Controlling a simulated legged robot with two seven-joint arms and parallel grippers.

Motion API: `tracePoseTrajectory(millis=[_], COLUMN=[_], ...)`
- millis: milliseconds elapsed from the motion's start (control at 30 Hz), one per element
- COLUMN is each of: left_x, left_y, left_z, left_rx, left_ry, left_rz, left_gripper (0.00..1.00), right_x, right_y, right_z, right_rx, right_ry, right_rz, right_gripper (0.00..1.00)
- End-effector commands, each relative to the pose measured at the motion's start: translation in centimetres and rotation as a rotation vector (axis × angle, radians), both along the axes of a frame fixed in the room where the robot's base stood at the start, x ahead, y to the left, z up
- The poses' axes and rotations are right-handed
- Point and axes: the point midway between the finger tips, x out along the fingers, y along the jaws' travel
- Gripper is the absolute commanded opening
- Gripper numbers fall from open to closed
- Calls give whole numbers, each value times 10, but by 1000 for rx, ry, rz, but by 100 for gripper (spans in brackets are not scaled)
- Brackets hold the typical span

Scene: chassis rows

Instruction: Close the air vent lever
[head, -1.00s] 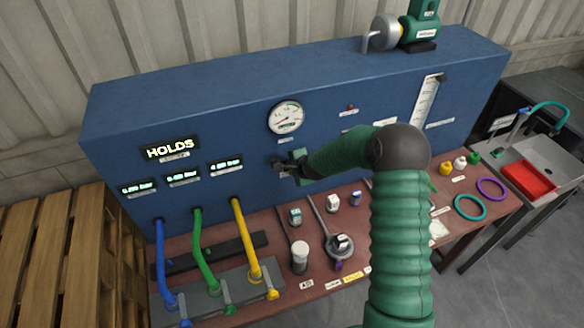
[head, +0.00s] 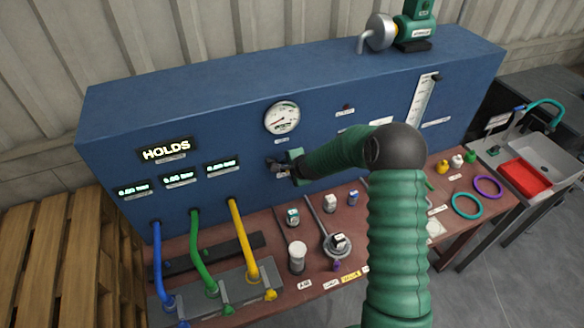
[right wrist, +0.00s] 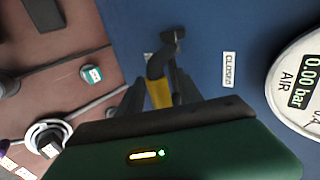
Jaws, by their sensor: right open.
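The air vent lever (right wrist: 160,92) shows in the right wrist view as a yellow handle on a dark bent stem fixed to the blue panel. A label reading CLOSED (right wrist: 229,69) is on the panel to its right. My right gripper (right wrist: 156,88) is open, with dark fingers on either side of the yellow handle; I cannot tell whether they touch it. In the head view my right gripper (head: 274,167) is at the panel below the round gauge and hides most of the lever. My left gripper is not in view.
The round air gauge (head: 282,117) reads 0.00 bar in the right wrist view (right wrist: 302,84). Blue, green and yellow hoses (head: 241,240) run down the panel's left side. A white cylinder (head: 297,258) and small labelled parts stand on the red-brown bench (head: 318,280) below my arm.

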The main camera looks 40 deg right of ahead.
Motion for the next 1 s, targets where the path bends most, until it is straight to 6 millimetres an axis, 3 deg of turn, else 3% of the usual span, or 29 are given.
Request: tracePoseTrajectory(millis=[167,600,800,1000], left_x=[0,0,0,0], left_y=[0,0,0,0], left_z=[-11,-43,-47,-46], left_rx=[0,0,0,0], left_ry=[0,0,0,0], left_rz=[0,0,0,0], left_gripper=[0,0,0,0], right_x=[-18,-98,-110,-112], right_y=[3,19,24,25], right_z=[18,101,116,118], right_rx=[-4,-5,0,1], right_ry=[-4,-3,0,1], right_rz=[-1,-7,-3,-1], right_gripper=[42,42,42,42])
